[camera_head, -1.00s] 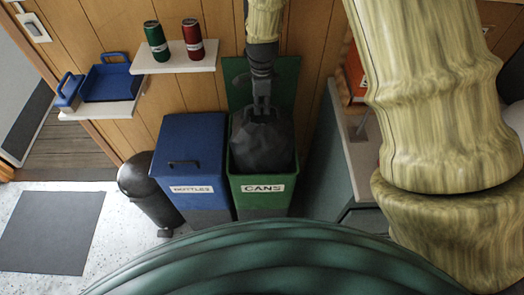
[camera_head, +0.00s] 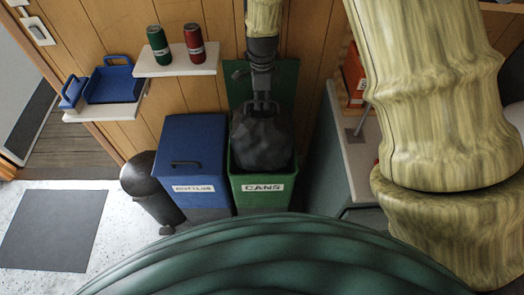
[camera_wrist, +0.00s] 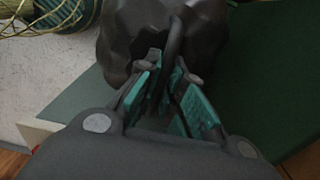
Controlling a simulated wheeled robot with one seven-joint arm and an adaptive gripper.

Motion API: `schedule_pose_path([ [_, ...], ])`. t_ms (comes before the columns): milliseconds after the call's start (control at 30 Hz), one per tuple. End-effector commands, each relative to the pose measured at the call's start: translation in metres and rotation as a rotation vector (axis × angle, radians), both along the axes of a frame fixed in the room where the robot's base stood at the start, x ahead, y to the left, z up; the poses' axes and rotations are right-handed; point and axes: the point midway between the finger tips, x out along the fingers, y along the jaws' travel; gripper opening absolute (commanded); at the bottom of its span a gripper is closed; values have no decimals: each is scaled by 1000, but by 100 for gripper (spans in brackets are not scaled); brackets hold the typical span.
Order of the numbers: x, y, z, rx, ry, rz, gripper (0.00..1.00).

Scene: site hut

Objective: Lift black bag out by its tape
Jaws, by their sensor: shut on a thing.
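The black bag (camera_head: 262,140) is at the mouth of the green bin labelled CANS (camera_head: 262,187). Its upper part stands above the rim, and its lower end is hidden behind the bin's front. My gripper (camera_head: 262,104) points down directly above the bag. In the wrist view, the bag (camera_wrist: 125,35) is just beyond the fingertips. A dark tape loop (camera_wrist: 174,45) runs from the bag between the teal pads of my gripper (camera_wrist: 170,80), which is shut on it.
The green bin's raised lid (camera_head: 287,85) stands behind the bag. A blue bottles bin (camera_head: 195,140) is close on the left and a grey cabinet (camera_head: 350,160) on the right. A shelf (camera_head: 175,65) with a green can (camera_head: 158,43) and a red can (camera_head: 194,42) is upper left.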

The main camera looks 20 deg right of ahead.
Motion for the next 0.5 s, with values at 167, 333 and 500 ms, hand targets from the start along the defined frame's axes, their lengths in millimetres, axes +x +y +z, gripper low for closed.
schedule_pose_path([
  [167,0,0,14,0,-1,1,0],
  [333,0,0,23,0,-1,1,0],
  [500,0,0,33,0,-1,0,0],
])
